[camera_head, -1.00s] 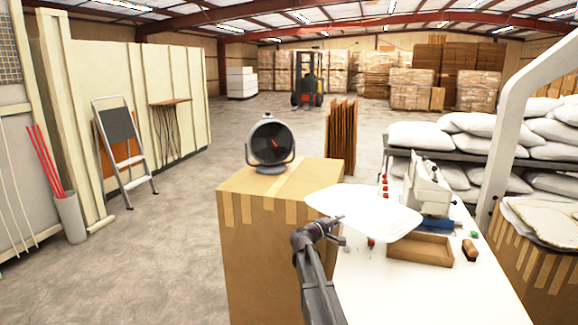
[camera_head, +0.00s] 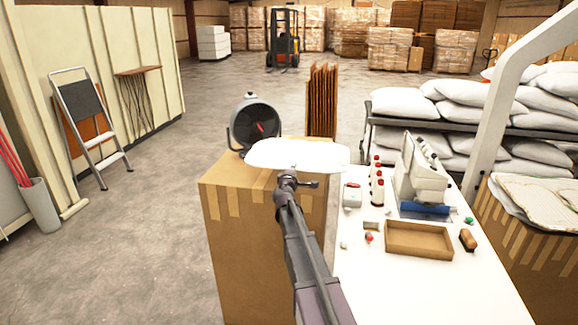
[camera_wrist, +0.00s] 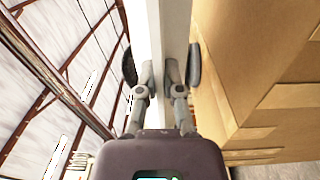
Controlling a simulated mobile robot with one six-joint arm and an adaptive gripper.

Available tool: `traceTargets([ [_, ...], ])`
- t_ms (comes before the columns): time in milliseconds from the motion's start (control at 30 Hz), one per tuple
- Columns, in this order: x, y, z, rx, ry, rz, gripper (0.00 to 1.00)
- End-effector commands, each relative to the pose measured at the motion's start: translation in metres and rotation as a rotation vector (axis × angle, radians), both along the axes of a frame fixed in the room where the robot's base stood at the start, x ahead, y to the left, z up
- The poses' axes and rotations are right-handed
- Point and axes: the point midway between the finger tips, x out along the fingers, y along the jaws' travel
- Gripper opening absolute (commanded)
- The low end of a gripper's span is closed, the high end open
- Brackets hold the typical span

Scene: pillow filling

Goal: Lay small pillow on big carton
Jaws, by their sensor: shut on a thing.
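The small white pillow (camera_head: 300,154) is held out flat at the end of my arm in the head view. It appears over the top of the big carton (camera_head: 262,225), in front of the fan; whether it touches the carton top is not clear. My gripper (camera_head: 290,178) is shut on the pillow's near edge. In the wrist view, the dark pads of my gripper (camera_wrist: 161,66) pinch the white pillow (camera_wrist: 173,25) from both sides. The carton's taped brown side (camera_wrist: 270,80) fills the right of that view. The pillow hides part of the carton top.
A dark round fan (camera_head: 256,122) stands on the far left of the carton top. The white table (camera_head: 420,285) to the right holds a sewing machine (camera_head: 421,172), red-capped bottles (camera_head: 376,188) and a wooden tray (camera_head: 419,240). Folded cardboard (camera_head: 321,98) stands behind.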

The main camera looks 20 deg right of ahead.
Motion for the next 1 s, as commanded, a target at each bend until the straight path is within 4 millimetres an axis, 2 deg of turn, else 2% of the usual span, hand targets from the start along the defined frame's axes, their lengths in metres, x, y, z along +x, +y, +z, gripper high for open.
traceTargets([
  [467, 0.003, 0.002, -0.005, 0.000, 0.000, 0.002, 0.00],
  [1000, 0.023, -0.011, -0.044, 0.000, 0.000, 0.002, 0.00],
])
